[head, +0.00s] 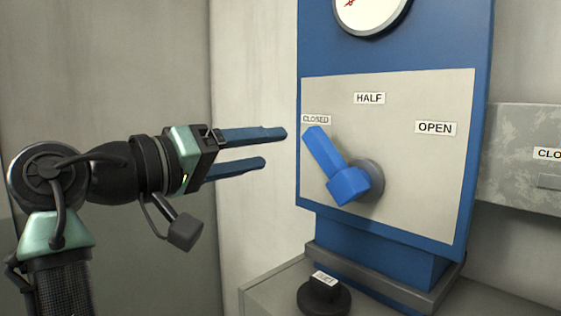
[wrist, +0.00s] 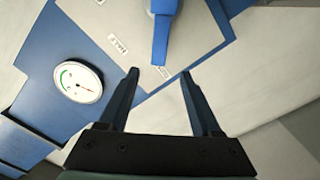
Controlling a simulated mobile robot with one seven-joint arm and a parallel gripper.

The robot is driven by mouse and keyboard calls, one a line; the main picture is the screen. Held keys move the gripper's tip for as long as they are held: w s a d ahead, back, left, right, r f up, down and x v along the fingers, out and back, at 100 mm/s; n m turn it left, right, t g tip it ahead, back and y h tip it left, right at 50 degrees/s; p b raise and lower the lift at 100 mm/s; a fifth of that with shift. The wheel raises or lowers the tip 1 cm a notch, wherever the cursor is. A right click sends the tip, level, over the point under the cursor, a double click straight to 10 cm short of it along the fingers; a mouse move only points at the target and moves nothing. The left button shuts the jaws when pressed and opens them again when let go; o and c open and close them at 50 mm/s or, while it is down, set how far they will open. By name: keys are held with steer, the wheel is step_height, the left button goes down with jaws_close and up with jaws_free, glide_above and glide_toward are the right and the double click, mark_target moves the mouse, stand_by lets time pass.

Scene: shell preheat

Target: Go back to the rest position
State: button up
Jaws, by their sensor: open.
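My gripper (head: 277,148) is open and empty, to the left of the blue panel (head: 395,48). Its two blue fingers point toward the panel and look apart from it. The blue lever (head: 328,158) on the grey plate (head: 430,185) points up and left toward the CLOSED label (head: 316,119). In the wrist view, the lever (wrist: 161,40) shows above the gap between the open fingertips (wrist: 159,73), with no finger around it.
A round gauge (head: 370,12) is above the plate; the wrist view shows it too (wrist: 78,82). A black knob (head: 323,294) is on the ledge below. A grey box (head: 525,155) is at right. Bare wall (head: 255,60) is behind my gripper.

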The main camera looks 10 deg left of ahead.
steer(key=shift+s+a, duration=0.2)
steer(key=shift+s, duration=0.05)
steer(key=d+t+y+b, duration=0.1)
steer(key=d+t+y, duration=0.5)
steer(key=d, duration=0.1)
steer(key=s+d+r+m+t+y, duration=0.1)
steer(key=s+d+r+t+y, duration=0.1)
steer(key=s, duration=0.6)
steer(key=s+d+r+m+t+y, duration=0.1)
steer(key=s+d+r+t+y, duration=0.1)
steer(key=s, duration=0.6)
steer(key=d+r+t, duration=0.1)
steer(key=r+t, duration=0.1)
steer(key=shift+s+t+y+b, duration=0.3)
steer(key=shift+s+t, duration=0.05)
steer(key=shift+t, duration=0.05)
